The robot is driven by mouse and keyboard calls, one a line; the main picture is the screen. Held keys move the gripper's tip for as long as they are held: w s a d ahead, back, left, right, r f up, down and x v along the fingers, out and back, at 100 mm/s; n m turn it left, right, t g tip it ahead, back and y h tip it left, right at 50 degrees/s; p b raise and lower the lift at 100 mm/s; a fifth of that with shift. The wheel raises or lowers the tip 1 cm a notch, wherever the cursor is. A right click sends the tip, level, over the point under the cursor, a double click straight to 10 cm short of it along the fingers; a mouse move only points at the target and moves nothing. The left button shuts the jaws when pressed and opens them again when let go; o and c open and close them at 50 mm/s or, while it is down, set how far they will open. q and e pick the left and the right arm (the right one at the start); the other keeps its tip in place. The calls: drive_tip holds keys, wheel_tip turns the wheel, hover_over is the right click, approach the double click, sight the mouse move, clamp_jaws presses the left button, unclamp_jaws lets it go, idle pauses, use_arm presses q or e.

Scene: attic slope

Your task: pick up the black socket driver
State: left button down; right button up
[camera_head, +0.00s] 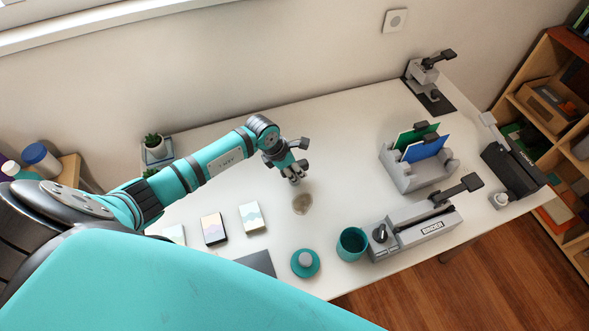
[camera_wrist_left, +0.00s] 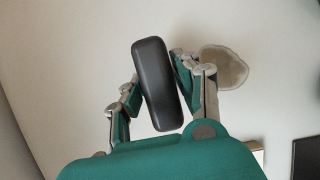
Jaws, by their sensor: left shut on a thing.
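The black socket driver (camera_wrist_left: 158,84) shows in the left wrist view as a long, rounded black handle between the fingers. My left gripper (camera_wrist_left: 155,90) is shut on it, with a finger on each side. In the head view my left gripper (camera_head: 296,162) is over the back middle part of the white table, and a dark end of the driver (camera_head: 304,143) sticks out by the fingers. The rest of the driver is hidden there. I cannot tell how far it is above the table. My right gripper is not in view.
A brown stone-like disc (camera_head: 302,204) lies just in front of the gripper. A teal cup (camera_head: 351,244), a round teal item (camera_head: 305,263) and a grey binder machine (camera_head: 418,228) stand at the front. A grey file holder (camera_head: 402,178) stands right. Several cards lie left.

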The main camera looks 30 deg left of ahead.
use_arm(q)
drive_tip(key=shift+w+r+b, duration=0.1)
drive_tip(key=shift+r+b, duration=0.3)
drive_tip(key=shift+r, duration=0.45)
drive_tip(key=shift+s+d+r+b, duration=0.1)
drive_tip(key=shift+s+r+b, duration=0.45)
drive_tip(key=shift+r, duration=0.25)
drive_tip(key=s+d+r+b, duration=0.1)
drive_tip(key=s+d, duration=0.1)
drive_tip(key=s, duration=0.5)
drive_tip(key=s+d+b, duration=0.2)
drive_tip(key=s, duration=0.5)
drive_tip(key=shift+s+d+r+b, duration=0.2)
drive_tip(key=shift+d+r+b, duration=0.1)
drive_tip(key=shift+r, duration=0.1)
drive_tip(key=c, duration=1.7)
unclamp_jaws()
clamp_jaws()
